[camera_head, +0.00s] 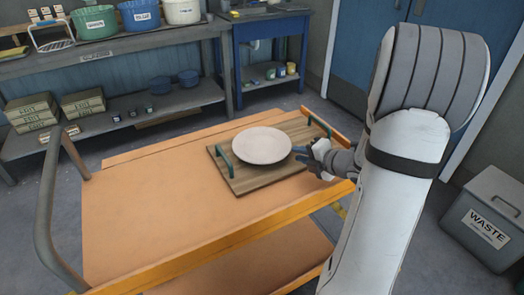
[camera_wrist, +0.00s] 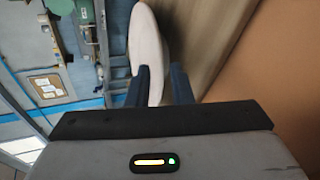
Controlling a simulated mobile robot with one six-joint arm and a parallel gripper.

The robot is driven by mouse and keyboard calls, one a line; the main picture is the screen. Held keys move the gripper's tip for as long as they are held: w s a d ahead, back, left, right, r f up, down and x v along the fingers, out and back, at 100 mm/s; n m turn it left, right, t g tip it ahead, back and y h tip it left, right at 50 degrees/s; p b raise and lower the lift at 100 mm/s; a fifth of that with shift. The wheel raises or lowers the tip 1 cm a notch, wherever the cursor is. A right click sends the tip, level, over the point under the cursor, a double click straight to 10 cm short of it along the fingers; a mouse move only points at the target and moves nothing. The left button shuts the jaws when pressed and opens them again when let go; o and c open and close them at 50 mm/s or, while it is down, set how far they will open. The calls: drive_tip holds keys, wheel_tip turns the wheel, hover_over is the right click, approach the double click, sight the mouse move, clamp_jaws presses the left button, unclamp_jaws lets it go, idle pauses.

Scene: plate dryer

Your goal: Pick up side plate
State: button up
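A round white side plate (camera_head: 262,145) lies on a wooden tray (camera_head: 245,182) with green handles, on the orange cart top. My gripper (camera_head: 302,153) is at the plate's right edge, reaching in from the right. In the wrist view, the plate (camera_wrist: 148,40) stands nearly edge-on, and its rim reaches between the two dark fingers of my gripper (camera_wrist: 161,85). The fingers are apart, with a gap showing beside the right finger. The left finger covers part of the plate. The plate still appears to rest on the tray.
The cart (camera_head: 140,215) has clear room left of the tray and a grey push handle (camera_head: 52,200) at its left end. A shelf with bins (camera_head: 95,22) and a blue workbench (camera_head: 270,55) stand behind. A waste bin (camera_head: 485,218) stands at right.

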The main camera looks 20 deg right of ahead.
sight(288, 151)
drive_tip(key=b+x, duration=0.1)
drive_tip(key=x, duration=0.5)
drive_tip(key=shift+s+a+f+b, duration=0.1)
drive_tip(key=shift+b, duration=0.25)
clamp_jaws()
